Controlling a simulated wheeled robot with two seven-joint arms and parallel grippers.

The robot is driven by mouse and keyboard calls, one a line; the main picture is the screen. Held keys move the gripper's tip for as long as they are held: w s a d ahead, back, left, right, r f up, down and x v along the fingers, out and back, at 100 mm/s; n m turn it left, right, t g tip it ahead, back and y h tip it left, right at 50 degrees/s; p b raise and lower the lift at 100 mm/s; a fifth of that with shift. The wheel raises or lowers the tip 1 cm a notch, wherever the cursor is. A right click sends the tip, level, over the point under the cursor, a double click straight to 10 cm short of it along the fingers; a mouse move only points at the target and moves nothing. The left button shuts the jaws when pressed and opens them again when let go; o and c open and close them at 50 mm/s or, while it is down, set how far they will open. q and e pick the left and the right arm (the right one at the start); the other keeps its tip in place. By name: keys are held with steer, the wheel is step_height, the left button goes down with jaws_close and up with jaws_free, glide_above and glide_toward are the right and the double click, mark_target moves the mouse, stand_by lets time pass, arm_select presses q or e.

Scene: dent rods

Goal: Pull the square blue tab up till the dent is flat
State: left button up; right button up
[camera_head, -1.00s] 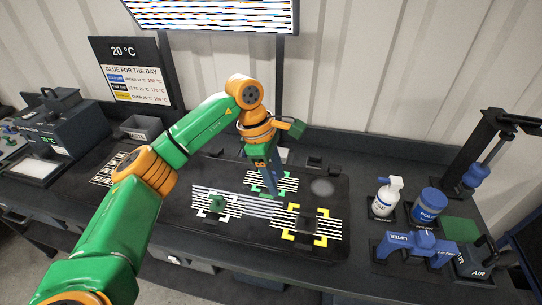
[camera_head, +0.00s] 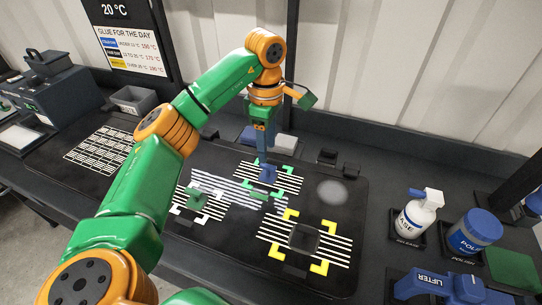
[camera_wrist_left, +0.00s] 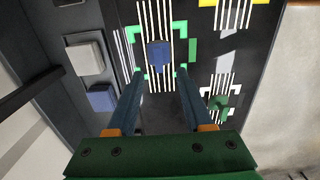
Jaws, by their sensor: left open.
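The blue tab (camera_head: 268,175) stands on a black panel (camera_head: 345,222), on a striped patch framed by green corner marks. In the left wrist view the blue tab (camera_wrist_left: 158,54) has a squarish top and lies ahead of the fingers, between their lines. My left gripper (camera_head: 263,156) points down just above and behind the tab. Its two blue fingers (camera_wrist_left: 158,74) are apart, with nothing held between them. Whether the fingertips reach down beside the tab, I cannot tell. The dent's shape under the tab is hidden. My right gripper is not in view.
A green tab (camera_head: 196,200) stands inside white corners, and a dark tab (camera_head: 303,237) inside yellow corners. A spray bottle (camera_head: 418,214), a blue can (camera_head: 474,233) and a blue lifter (camera_head: 440,286) stand at right. Small blocks lie behind the gripper.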

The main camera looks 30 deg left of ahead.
mark_target(268, 165)
arm_select(q)
steer(key=shift+s+f, duration=0.15)
steer(key=shift+f, duration=0.35)
steer(key=f, duration=0.2)
steer(key=f+p, duration=0.1)
steer(key=f, duration=0.3)
steer(key=shift+w+f, duration=0.2)
steer(key=shift+w, duration=0.1)
steer(key=shift+s+f, duration=0.1)
steer(key=shift+f, duration=0.1)
steer(key=c, duration=0.8)
jaws_close()
stand_by(0.5)
